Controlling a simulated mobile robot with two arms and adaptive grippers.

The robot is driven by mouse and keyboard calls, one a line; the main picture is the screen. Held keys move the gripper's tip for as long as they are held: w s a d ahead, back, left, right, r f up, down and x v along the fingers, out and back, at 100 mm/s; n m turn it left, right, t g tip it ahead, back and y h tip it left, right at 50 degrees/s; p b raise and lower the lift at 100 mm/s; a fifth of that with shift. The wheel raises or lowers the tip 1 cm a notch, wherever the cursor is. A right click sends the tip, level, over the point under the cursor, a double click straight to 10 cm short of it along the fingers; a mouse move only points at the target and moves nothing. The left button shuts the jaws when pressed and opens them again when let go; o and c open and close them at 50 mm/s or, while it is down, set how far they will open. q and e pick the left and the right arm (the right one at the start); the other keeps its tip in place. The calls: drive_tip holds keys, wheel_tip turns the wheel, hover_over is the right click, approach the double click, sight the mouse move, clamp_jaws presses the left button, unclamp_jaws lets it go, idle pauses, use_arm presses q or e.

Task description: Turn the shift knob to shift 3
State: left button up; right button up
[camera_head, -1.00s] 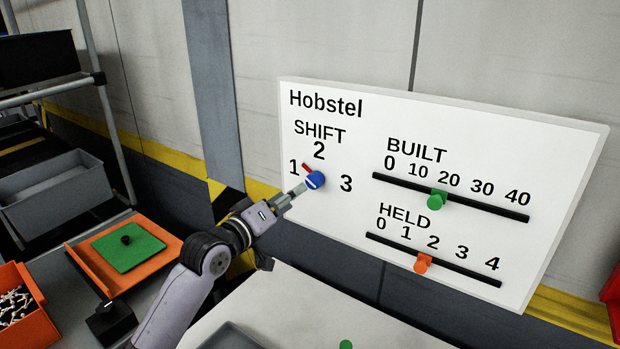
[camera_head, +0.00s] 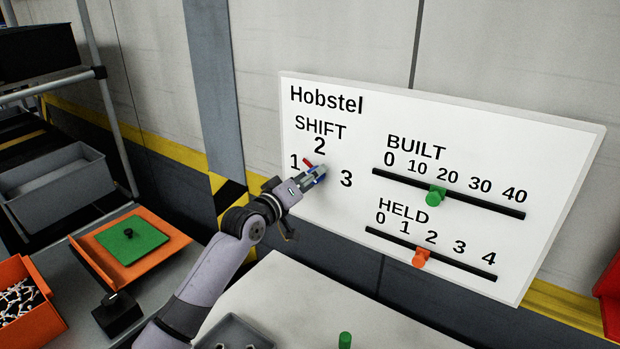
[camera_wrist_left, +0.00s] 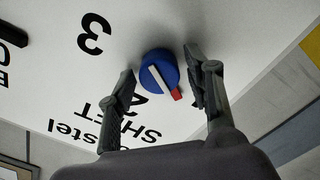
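The blue shift knob (camera_wrist_left: 160,72) is on the white Hobstel board (camera_head: 345,105), under the word SHIFT. Its red-tipped pointer (camera_head: 308,162) points up and left, between 1 and 2 in the head view. The number 3 (camera_head: 346,179) is to the right of the knob. My left gripper (camera_head: 318,173) is at the knob and hides most of it in the head view. In the left wrist view my left gripper (camera_wrist_left: 160,78) is open, one finger on each side of the knob, with gaps visible. My right gripper is not in view.
A green BUILT slider (camera_head: 436,196) and an orange HELD slider (camera_head: 421,257) are to the right on the board. Below are a table (camera_head: 290,295), a grey tray (camera_head: 228,330) and a green peg (camera_head: 345,340). Bins and a rack stand at the left.

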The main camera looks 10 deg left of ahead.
use_arm(q)
drive_tip(key=c, duration=1)
drive_tip(key=shift+o, duration=0.2)
drive_tip(key=shift+m, duration=0.3)
drive_tip(key=shift+d+m+p, duration=0.2)
drive_tip(key=shift+m+p, duration=0.9)
drive_tip(key=shift+m, duration=10.6)
drive_tip(key=shift+s+f, duration=0.1)
